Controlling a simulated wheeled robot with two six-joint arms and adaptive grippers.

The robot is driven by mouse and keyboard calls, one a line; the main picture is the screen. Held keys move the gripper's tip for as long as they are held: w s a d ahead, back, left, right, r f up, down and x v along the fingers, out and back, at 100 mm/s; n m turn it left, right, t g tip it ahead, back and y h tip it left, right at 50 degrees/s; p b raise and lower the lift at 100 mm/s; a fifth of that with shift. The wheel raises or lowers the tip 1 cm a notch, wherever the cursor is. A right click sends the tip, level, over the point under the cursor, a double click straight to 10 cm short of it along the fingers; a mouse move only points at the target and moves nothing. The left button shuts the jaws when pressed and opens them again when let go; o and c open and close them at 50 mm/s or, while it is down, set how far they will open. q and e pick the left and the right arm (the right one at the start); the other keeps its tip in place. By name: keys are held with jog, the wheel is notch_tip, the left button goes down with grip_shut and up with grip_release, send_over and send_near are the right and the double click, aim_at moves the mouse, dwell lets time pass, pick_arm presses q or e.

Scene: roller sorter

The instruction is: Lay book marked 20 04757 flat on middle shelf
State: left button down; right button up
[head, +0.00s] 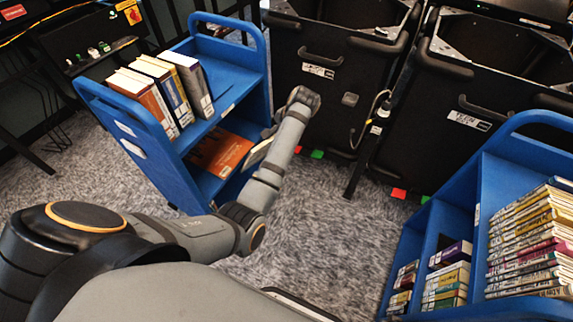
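A blue book cart (150,127) stands at the upper left. Its top shelf holds several upright books (158,88). On the shelf below, an orange book (221,153) lies flat. A pale-edged book (256,153) is beside it, tilted, partly behind my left forearm. No marking 20 04757 can be read, so I cannot tell which book it is. My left arm reaches to the cart's right side. A dark part by the forearm, perhaps my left gripper (268,132), is mostly hidden; its fingers and any hold on the pale-edged book cannot be made out. My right gripper is not in view.
Black bins (335,80) stand behind and right of the cart. A second blue cart (480,215) at the lower right holds many books. Carpet (325,225) is clear between the carts. A black panel with knobs (95,52) is at the far left.

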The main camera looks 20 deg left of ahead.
pick_arm(q)
notch_tip(320, 180, down, 6)
jog(key=d+n+g+y+b, duration=0.1)
jog(key=d+n+y+b, duration=0.1)
jog(key=b, duration=0.6)
jog(key=shift+w+d+r+n+g+y+b, duration=0.15)
jog(key=shift+w+d+n+g+y+b, duration=0.25)
jog(key=shift+n, duration=0.5)
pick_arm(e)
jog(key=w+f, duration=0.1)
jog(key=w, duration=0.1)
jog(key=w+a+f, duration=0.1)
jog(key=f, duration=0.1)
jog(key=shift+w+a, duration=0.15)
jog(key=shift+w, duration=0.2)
pick_arm(q)
jog(key=shift+a, duration=0.2)
